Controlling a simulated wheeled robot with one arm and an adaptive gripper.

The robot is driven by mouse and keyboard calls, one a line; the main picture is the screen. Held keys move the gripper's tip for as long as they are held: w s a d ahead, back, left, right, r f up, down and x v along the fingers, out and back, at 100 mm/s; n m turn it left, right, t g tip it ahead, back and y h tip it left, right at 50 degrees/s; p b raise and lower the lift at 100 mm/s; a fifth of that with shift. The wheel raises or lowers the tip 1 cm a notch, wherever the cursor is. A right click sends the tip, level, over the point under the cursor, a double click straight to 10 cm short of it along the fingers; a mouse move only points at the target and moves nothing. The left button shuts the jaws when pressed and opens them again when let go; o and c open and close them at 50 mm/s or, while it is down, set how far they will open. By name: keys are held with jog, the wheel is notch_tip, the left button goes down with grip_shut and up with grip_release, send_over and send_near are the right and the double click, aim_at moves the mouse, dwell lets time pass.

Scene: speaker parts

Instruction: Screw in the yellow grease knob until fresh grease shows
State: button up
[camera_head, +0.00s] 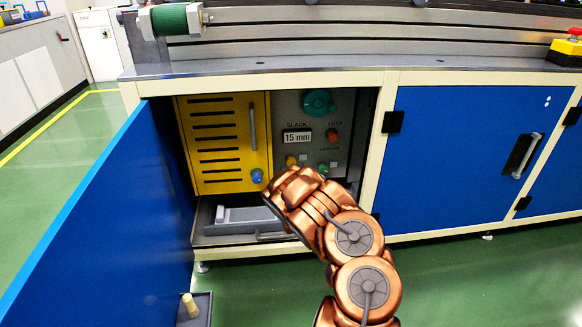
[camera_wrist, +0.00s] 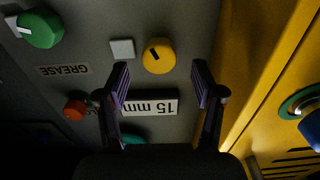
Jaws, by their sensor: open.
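The yellow knob (camera_wrist: 158,56) has a dark mark on its face and sits on the grey panel, near the top centre of the wrist view. In the head view it shows small (camera_head: 291,161), just above my wrist. A small pale square (camera_wrist: 122,49) lies beside it; I see no clear grease there. My gripper (camera_wrist: 160,82) is open and empty. Its two dark fingers point at the panel, one to each side of the knob's line, and appear short of the knob. In the head view my arm hides the fingers.
The panel also bears a green knob (camera_wrist: 40,28), a GREASE label (camera_wrist: 62,71), a red knob (camera_wrist: 75,108), a "15 mm" display (camera_wrist: 151,105) and a large teal knob (camera_head: 319,102). A yellow slotted door (camera_head: 222,170) stands beside it. The blue cabinet door (camera_head: 110,220) is open at left.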

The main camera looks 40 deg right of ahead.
aim_at(291, 164)
jog(key=shift+b+x, duration=0.85)
jog(key=shift+x, duration=1.2)
jog(key=c, duration=1.2)
